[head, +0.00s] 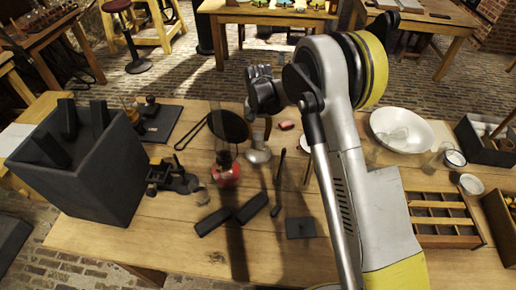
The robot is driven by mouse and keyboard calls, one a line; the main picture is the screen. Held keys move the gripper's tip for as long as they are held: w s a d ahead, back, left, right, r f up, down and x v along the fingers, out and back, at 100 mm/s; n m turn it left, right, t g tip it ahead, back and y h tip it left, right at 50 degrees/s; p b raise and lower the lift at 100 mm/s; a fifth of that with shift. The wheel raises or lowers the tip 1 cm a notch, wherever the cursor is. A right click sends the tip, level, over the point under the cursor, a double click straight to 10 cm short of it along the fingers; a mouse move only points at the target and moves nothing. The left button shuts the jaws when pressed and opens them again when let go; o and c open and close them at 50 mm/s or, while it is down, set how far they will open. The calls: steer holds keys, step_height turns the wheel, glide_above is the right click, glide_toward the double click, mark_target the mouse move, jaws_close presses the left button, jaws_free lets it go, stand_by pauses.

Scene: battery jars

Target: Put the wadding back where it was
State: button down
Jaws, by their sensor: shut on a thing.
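My gripper (262,90) is the black end of the arm, above the far middle of the workbench (150,235). Its fingertips point away from the camera and are hard to make out. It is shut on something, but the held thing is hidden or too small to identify. I cannot pick out the wadding with certainty in this view. A large white bowl (418,133) stands at the back right of the bench, with a clear glass piece in or in front of it.
A dark grey bin (95,185) with black blocks stands left. A red-based glass lamp (225,176), a round black pan (228,127) and black bars (251,208) lie mid-bench. A wooden rack (442,240) stands right. The front left of the bench is clear.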

mark_target(258, 145)
steer(key=shift+f+b, duration=0.55)
steer(key=shift+f, duration=2.1)
steer(key=shift+f, duration=0.25)
steer(key=c, duration=1)
jaws_free()
steer(key=shift+r, duration=0.1)
steer(key=shift+r, duration=0.15)
